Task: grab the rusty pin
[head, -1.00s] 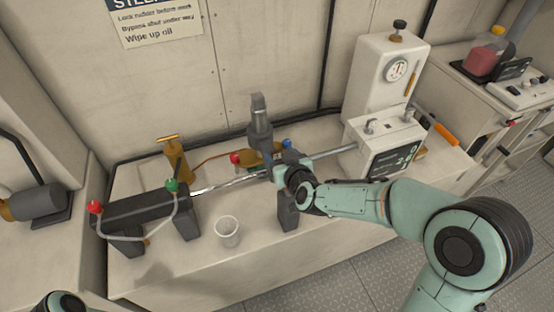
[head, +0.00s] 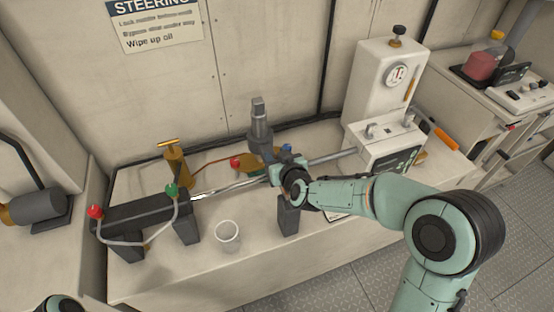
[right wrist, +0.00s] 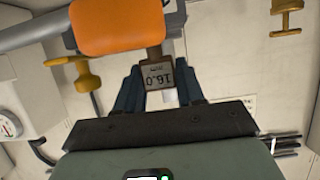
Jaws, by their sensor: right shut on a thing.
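My right gripper (head: 280,166) is over the bench, beside the grey upright post (head: 259,125) and at the steel rod's inner end. In the right wrist view its two dark blue fingers (right wrist: 158,92) are closed on a brown, rusty-looking block marked 16.0, which I take for the rusty pin (right wrist: 157,74). An orange block (right wrist: 118,26) adjoins it there. In the head view the gripper and wrist hide the held thing. My left gripper is not in view; only a bit of my left arm shows at the bottom left.
A white cup (head: 228,236) stands in front. A dark cylinder (head: 140,214) with red and green fittings is at left, a brass valve (head: 176,160) behind it. A white gauge cabinet (head: 383,82) and a display box (head: 384,145) stand at right. The bench front is mostly clear.

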